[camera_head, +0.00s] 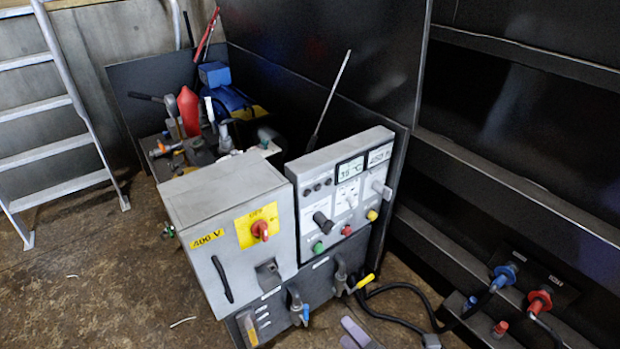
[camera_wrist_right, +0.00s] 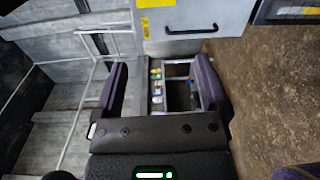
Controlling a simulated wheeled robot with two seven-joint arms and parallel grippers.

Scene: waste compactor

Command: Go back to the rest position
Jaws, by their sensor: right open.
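My right gripper (camera_head: 356,334) shows only as grey-purple fingertips at the bottom edge of the head view, in front of the machine's lower panel. In the right wrist view, the right gripper (camera_wrist_right: 161,85) has its two dark purple fingers wide apart, with nothing between them. I cannot tell from these views whether it touches anything. My left gripper does not show in the head view.
A grey cabinet (camera_head: 218,207) with a red switch on a yellow plate (camera_head: 259,228) stands beside a control panel (camera_head: 344,194). Cables with blue (camera_head: 504,275) and red (camera_head: 538,302) connectors are at right. A ladder (camera_head: 60,100) leans at left. Floor (camera_head: 110,275) is mostly clear at left.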

